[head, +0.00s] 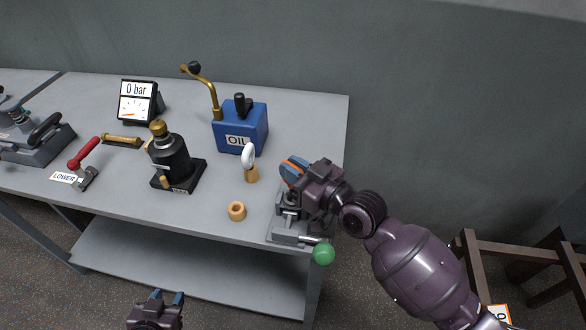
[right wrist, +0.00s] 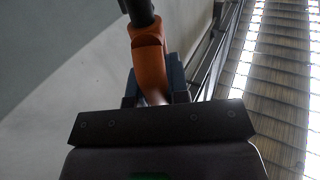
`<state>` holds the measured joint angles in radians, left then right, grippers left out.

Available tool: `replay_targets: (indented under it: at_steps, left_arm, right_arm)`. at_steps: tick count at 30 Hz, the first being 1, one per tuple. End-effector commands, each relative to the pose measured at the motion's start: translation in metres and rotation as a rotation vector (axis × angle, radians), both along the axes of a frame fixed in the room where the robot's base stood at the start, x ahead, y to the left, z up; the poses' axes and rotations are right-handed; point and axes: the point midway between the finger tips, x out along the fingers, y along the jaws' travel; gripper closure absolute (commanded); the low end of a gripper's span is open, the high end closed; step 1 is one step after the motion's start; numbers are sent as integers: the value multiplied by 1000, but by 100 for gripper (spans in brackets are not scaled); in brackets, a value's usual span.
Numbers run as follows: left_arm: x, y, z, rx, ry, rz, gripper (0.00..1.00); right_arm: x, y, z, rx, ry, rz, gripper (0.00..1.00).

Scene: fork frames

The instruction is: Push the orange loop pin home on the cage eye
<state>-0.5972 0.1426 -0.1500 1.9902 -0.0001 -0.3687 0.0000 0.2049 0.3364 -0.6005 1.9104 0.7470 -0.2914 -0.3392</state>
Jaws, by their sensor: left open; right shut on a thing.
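The orange loop pin (right wrist: 150,65) is between the fingers of my right gripper (right wrist: 155,90) in the right wrist view, with a dark rod running up from its far end. In the head view my right gripper (head: 293,172) is shut on the orange loop (head: 291,172) at the table's right end, above a grey metal fixture (head: 290,230). Whether the pin sits in an eye is hidden by the gripper. My left gripper (head: 168,299) is open and empty, low in front of the table. I cannot tell which part is the cage eye.
A brass ring (head: 237,211) and a white-topped peg (head: 250,165) stand left of the fixture. A green knob (head: 323,254) juts past the front edge.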

Motion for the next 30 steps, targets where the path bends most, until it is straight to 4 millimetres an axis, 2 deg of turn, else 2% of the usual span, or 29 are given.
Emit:
replay_targets:
  at_steps: [9, 30]
  left_arm:
    - [-4, 1, 8, -1, 3, 3, 57]
    - [2, 0, 13, 0, -8, 0, 57]
  right_arm:
    - [0, 0, 10, -1, -1, 0, 100]
    - [0, 0, 11, -1, 0, 0, 100]
